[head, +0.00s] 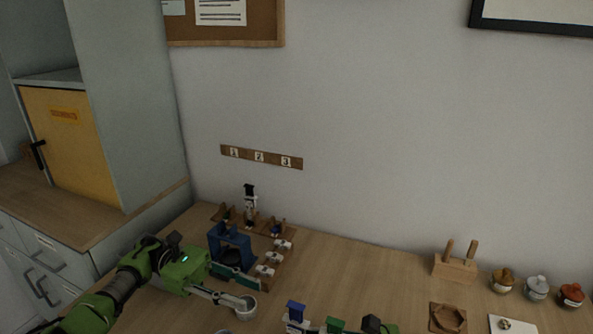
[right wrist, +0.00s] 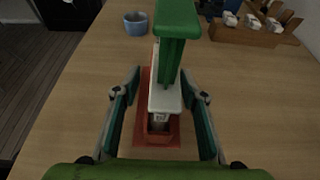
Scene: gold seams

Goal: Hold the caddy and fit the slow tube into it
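In the right wrist view, a white tube (right wrist: 165,92) with a green T-shaped top (right wrist: 176,28) stands upright in a small reddish-brown holder (right wrist: 158,135). I cannot read its label or tell whether it is the slow tube. My right gripper (right wrist: 162,88) is open, with one finger on each side of the tube and gaps between. In the head view a blue top (head: 296,306) and a green top (head: 334,325) show at the bottom edge. My left gripper (head: 250,292) is open and empty by a grey cup (head: 246,309). I cannot single out the caddy with certainty.
A wooden rack (right wrist: 228,32) holds white-labelled items. A blue frame (head: 231,241) stands behind my left gripper. A wooden block with two pegs (head: 455,267), small lidded jars (head: 536,287) and a hexagonal wooden tray (head: 447,317) are at the right. The middle back of the table is clear.

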